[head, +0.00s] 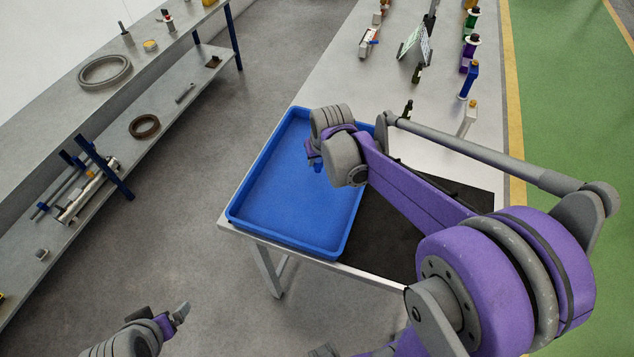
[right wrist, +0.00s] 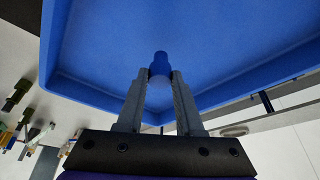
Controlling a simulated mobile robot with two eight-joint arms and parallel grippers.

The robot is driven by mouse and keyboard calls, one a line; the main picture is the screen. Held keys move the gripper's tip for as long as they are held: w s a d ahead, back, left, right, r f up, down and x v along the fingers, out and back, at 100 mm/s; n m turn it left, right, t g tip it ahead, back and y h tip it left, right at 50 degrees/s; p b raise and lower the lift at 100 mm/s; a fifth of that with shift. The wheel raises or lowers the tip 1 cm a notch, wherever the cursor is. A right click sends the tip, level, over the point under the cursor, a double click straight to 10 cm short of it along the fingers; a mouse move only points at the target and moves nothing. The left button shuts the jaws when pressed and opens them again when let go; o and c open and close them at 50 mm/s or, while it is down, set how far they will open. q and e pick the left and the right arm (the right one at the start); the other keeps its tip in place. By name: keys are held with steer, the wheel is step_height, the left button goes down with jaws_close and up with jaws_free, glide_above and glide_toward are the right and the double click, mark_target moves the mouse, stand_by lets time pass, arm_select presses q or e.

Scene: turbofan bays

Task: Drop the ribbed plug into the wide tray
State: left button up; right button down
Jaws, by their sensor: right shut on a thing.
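The wide tray (head: 290,190) is blue with a raised rim and sits at the near left end of the light table; its floor and rim also fill much of the right wrist view (right wrist: 100,45). My right gripper (head: 315,163) is over the tray. In the right wrist view its two fingers (right wrist: 160,76) are shut on a small blue plug (right wrist: 160,64), with the tray floor behind it. The plug's ribs are too small to make out. In the head view the right wrist mostly hides it. My left gripper (head: 180,312) is low at the bottom left, away from the table.
A black mat (head: 400,240) lies right of the tray, partly under my right arm. Several bottles and small parts stand farther back, among them a blue bottle (head: 469,80). A grey shelf bench (head: 60,110) with rings and tools runs along the left, across open floor.

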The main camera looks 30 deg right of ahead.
steer(key=shift+c, duration=2.4)
jaws_free()
steer(key=shift+r, duration=0.1)
steer(key=v, duration=1)
steer(key=shift+s+r+p, duration=0.2)
steer(key=shift+r+p, duration=0.15)
steer(key=shift+p, duration=0.05)
steer(key=s+a+f+n, duration=0.1)
steer(key=s+a+f, duration=0.2)
steer(key=s, duration=0.2)
steer(key=s+a+f+n+t, duration=0.1)
steer(key=s+a+f, duration=0.2)
steer(key=s, duration=0.2)
steer(key=s+a+f+y, duration=0.1)
steer(key=s+a+f, duration=0.1)
steer(key=s, duration=0.3)
steer(key=shift+a+f+n+t, duration=0.3)
steer(key=shift+a+f+n, duration=0.1)
steer(key=shift+a, duration=0.25)
